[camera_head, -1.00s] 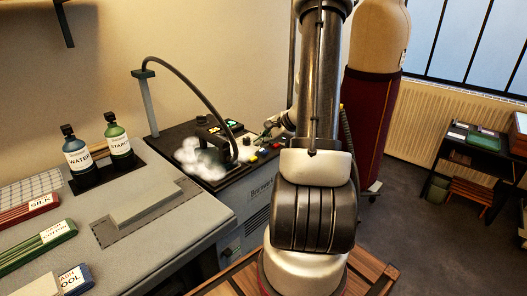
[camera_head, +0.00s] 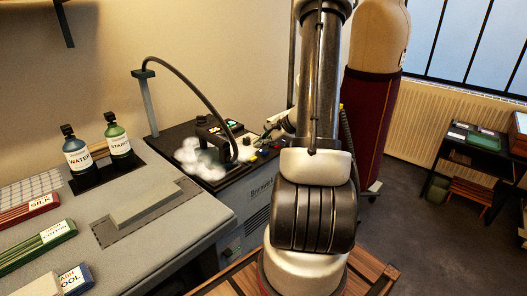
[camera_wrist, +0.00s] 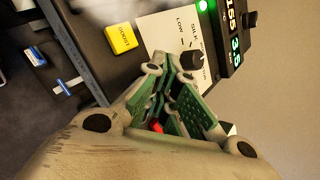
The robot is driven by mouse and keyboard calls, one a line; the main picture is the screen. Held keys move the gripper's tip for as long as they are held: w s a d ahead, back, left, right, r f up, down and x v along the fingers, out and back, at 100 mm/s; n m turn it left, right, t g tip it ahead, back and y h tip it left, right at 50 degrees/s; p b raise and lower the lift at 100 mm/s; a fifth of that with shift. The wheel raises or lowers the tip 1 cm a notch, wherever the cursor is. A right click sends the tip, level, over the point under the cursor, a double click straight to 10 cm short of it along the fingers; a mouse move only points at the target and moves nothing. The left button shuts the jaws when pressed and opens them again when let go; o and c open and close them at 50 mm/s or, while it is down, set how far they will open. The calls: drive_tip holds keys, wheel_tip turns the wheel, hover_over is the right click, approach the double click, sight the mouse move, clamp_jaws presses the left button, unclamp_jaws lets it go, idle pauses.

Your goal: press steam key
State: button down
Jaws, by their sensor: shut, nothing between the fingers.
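A control panel carries a yellow square key (camera_wrist: 121,38) with a small dark label that I cannot read for sure. It lies left of my gripper (camera_wrist: 176,62) in the wrist view. My gripper is shut and empty, its green-padded fingertips over the panel beside a black dial (camera_wrist: 192,60) marked LOW and SILK. A small red part (camera_wrist: 157,126) shows between the fingers. In the head view my gripper (camera_head: 266,136) hangs at the panel's right side, close to the keys. I cannot tell whether it touches anything. No key is clearly readable as steam.
A lit display (camera_wrist: 236,45) and a green lamp (camera_wrist: 203,6) sit near the dial. White steam (camera_head: 200,160) hangs around the iron on the station, with a curved black hose (camera_head: 200,88) above. Water (camera_head: 77,155) and starch (camera_head: 118,142) bottles stand left.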

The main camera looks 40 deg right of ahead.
sight(262, 152)
idle(0.4)
drive_tip(key=shift+r, duration=0.8)
wheel_tip(262, 152, up, 6)
idle(0.3)
idle(0.5)
